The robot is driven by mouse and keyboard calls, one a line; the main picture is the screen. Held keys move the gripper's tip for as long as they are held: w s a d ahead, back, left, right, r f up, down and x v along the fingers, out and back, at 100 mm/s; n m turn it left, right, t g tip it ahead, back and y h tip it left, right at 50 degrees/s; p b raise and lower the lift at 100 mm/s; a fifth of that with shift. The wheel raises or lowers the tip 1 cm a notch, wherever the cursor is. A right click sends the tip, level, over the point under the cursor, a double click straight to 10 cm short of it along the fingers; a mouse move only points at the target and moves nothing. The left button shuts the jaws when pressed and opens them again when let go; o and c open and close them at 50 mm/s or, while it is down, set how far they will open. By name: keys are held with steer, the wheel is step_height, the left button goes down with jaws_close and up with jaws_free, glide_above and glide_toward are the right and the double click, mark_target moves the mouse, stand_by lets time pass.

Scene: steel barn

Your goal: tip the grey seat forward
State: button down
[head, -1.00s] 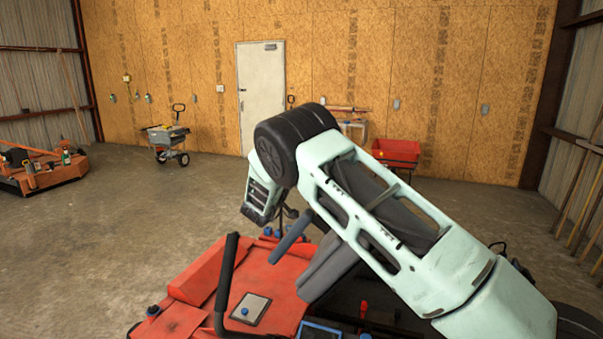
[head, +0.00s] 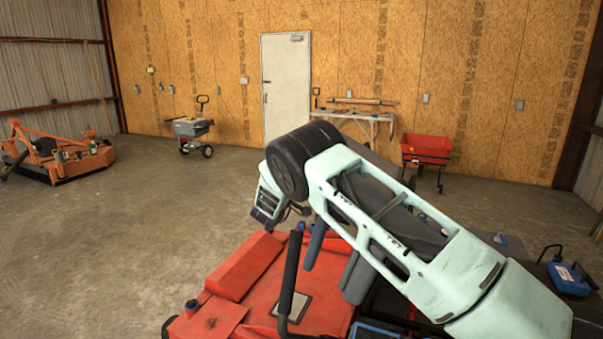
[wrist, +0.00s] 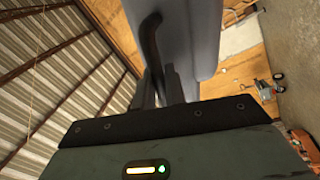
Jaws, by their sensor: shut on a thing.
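The grey seat (head: 359,274) is on the red machine in the head view, partly behind my arm. Its grey slabs stand tilted, and much of it is hidden. In the wrist view a large grey slab of it (wrist: 194,40) rises just beyond my gripper, beside a bent black bar (wrist: 153,55). My gripper (head: 293,211) is at the seat's far upper side in the head view. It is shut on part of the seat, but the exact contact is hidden.
The red machine (head: 236,274) fills the lower middle, with a black upright bar (head: 288,270). A blue-and-black item (head: 568,278) is at right. A grey cart (head: 192,130), a red spreader (head: 427,148) and a workbench (head: 362,118) stand far back. Open concrete floor lies left.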

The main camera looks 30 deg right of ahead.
steer(key=shift+s+f, duration=0.1)
steer(key=shift+f, duration=0.1)
steer(key=c, duration=1.5)
jaws_free()
steer(key=shift+r, duration=0.1)
steer(key=shift+c, duration=0.2)
steer(key=shift+r, duration=0.35)
steer(key=b+v, duration=0.2)
steer(key=v, duration=0.5)
steer(key=shift+a+f+b, duration=0.2)
steer(key=shift+f+b, duration=0.15)
steer(key=shift+b, duration=0.05)
